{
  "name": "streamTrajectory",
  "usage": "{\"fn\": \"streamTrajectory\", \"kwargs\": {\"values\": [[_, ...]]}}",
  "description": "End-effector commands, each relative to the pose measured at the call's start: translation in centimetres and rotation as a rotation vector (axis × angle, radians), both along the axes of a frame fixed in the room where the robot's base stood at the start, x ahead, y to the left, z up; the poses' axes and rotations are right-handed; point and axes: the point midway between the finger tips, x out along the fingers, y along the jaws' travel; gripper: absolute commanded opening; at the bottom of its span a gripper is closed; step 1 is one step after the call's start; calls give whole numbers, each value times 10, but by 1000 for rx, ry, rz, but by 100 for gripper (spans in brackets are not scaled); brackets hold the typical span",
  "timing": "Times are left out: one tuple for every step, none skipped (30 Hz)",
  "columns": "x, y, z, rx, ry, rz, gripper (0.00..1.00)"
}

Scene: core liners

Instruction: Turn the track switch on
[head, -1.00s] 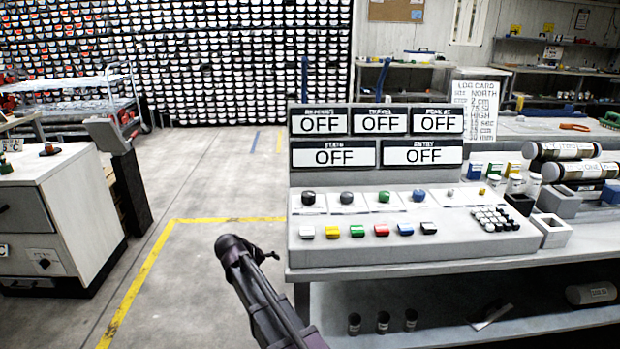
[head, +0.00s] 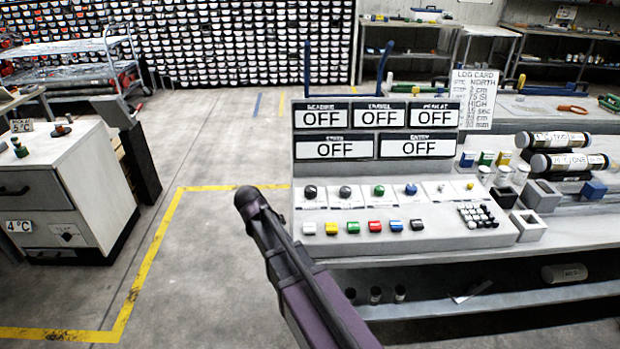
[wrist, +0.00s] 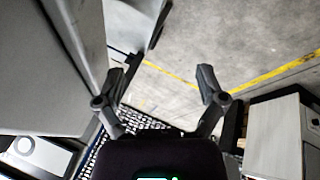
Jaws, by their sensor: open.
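The grey control console (head: 430,240) stands on the bench in the head view. Its displays (head: 378,130) all read OFF, with small headings too blurred to read surely. Below them is a row of knobs (head: 378,191), then a row of coloured buttons (head: 375,226) and a black-and-white keypad (head: 477,215). I cannot tell which control is the track switch. My arm reaches up in front of the console's left side; its fingers are hidden in the head view. In the wrist view my gripper (wrist: 168,70) is open and empty, with floor between its fingers.
A white cabinet (head: 70,190) stands at the left, with a dark post (head: 138,160) beside it. Open floor with yellow lines (head: 150,265) lies between cabinet and console. Labelled cylinders (head: 565,162) and small boxes (head: 540,195) sit right of the console.

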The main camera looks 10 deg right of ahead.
Motion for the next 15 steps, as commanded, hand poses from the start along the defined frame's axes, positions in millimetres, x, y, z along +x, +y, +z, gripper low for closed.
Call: {"fn": "streamTrajectory", "kwargs": {"values": [[-3,0,15,12,4,3,89],[-4,0,18,17,6,5,89],[-6,0,24,26,10,7,89],[-7,1,27,33,13,10,89],[-9,1,31,40,15,11,89],[-10,1,37,48,18,13,89],[-12,1,40,55,20,14,89],[-13,2,44,62,23,15,89],[-15,2,50,71,26,17,89],[-16,2,54,77,29,19,89],[-18,2,58,84,31,21,89],[-20,2,64,94,35,22,89],[-22,2,68,100,38,23,89],[-24,2,73,105,41,24,89],[-26,1,79,115,45,24,89]]}}
